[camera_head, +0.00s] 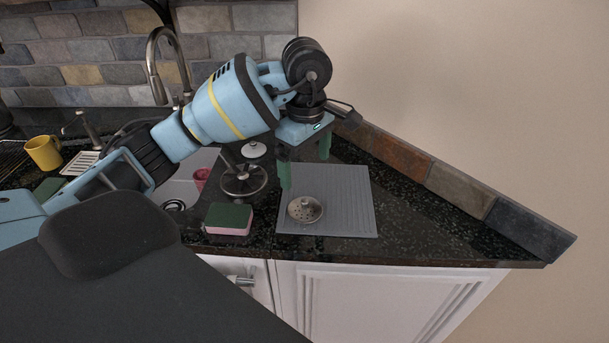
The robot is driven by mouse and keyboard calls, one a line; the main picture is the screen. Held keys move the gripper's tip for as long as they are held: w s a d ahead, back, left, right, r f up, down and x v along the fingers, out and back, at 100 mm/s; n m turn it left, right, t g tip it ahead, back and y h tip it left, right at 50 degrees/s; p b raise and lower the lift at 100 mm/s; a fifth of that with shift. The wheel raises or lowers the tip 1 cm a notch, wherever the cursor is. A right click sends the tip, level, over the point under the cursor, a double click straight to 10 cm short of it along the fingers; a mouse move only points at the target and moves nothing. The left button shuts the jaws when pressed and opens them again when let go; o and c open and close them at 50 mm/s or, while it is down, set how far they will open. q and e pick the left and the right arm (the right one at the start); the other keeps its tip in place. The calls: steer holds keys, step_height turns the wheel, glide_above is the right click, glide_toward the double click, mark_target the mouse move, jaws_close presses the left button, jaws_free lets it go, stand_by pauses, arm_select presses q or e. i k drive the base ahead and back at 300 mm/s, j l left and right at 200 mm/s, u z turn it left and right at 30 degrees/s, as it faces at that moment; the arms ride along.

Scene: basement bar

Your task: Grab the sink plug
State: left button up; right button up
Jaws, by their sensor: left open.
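The sink plug (305,210), a round metal piece with small holes, lies on the front left part of a grey ribbed mat (350,200) on the dark counter. My left arm reaches across from the left. My left gripper (305,172), with green fingers, is open and points down over the back left of the mat. Its fingers are apart with nothing seen between them. In the picture they are just above and behind the plug, not touching it. My right gripper is out of view.
A green and pink sponge (228,220) lies left of the mat. A metal stand (243,182) and a white-topped item (254,149) stand behind it. A yellow mug (43,152) is far left, beyond my arm. A stone-tiled edge borders the right, where the counter is clear.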

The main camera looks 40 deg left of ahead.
mark_target(254, 150)
steer(key=u, duration=1.45)
